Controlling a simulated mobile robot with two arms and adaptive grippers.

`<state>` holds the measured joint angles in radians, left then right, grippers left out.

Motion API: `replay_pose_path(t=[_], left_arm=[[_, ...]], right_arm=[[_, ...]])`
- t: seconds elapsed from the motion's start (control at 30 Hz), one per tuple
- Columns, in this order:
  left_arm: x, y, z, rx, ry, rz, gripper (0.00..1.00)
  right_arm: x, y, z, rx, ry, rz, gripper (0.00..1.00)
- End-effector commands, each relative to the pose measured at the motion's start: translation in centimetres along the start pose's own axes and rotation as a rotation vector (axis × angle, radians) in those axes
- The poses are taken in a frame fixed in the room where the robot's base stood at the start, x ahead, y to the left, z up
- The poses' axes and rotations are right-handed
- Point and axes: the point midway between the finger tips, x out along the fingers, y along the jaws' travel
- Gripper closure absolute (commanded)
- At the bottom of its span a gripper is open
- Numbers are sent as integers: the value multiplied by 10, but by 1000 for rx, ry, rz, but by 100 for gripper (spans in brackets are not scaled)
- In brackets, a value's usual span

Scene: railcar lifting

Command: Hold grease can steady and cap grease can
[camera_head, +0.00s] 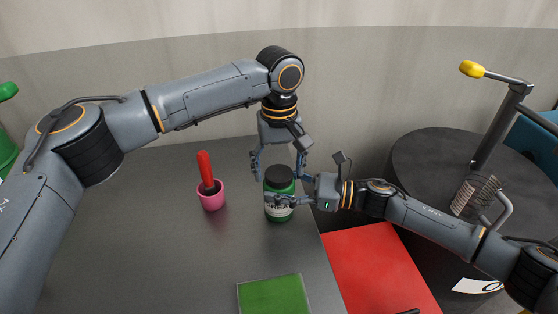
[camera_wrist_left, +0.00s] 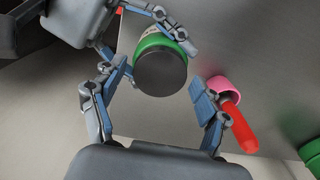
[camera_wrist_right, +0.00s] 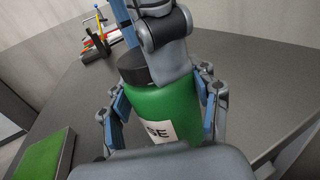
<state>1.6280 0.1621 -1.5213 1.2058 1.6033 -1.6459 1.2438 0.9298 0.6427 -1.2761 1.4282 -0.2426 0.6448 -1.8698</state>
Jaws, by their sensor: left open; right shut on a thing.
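The green grease can (camera_head: 278,200) stands upright on the grey table, with a white label. A black cap (camera_head: 279,175) sits on its top; it also shows in the left wrist view (camera_wrist_left: 160,72). Whether the cap is fully seated I cannot tell. My right gripper (camera_head: 291,186) is shut on the can's body from the right side; in the right wrist view its fingers (camera_wrist_right: 163,112) are on both sides of the can. My left gripper (camera_head: 280,172) points down from above, open, its fingers apart on either side of the cap. In the left wrist view its fingers (camera_wrist_left: 157,100) look clear of the cap.
A pink cup (camera_head: 211,200) with a red-handled tool (camera_head: 205,168) stands left of the can. A green pad (camera_head: 274,296) lies at the table's front. A red surface (camera_head: 375,265) and a dark round table (camera_head: 440,165) are to the right. The table's left part is clear.

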Motion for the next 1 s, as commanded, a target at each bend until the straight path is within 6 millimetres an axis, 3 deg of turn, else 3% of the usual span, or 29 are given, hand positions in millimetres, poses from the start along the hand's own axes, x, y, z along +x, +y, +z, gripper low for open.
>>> replay_pose_path(t=[0.17, 0.43, 0.67, 1.0], left_arm=[[0, 0, 0, 0, 0, 0, 25], [0, 0, 0, 0, 0, 0, 80], [0, 0, 1, 140, -2, 0, 82], [1, 0, 1, 836, -2, 2, 82]], right_arm=[[0, 0, 0, 0, 0, 0, 100], [0, 0, 0, 0, 0, 0, 100], [0, 0, 0, 0, 0, 0, 100], [0, 0, 0, 0, -1, 0, 100]])
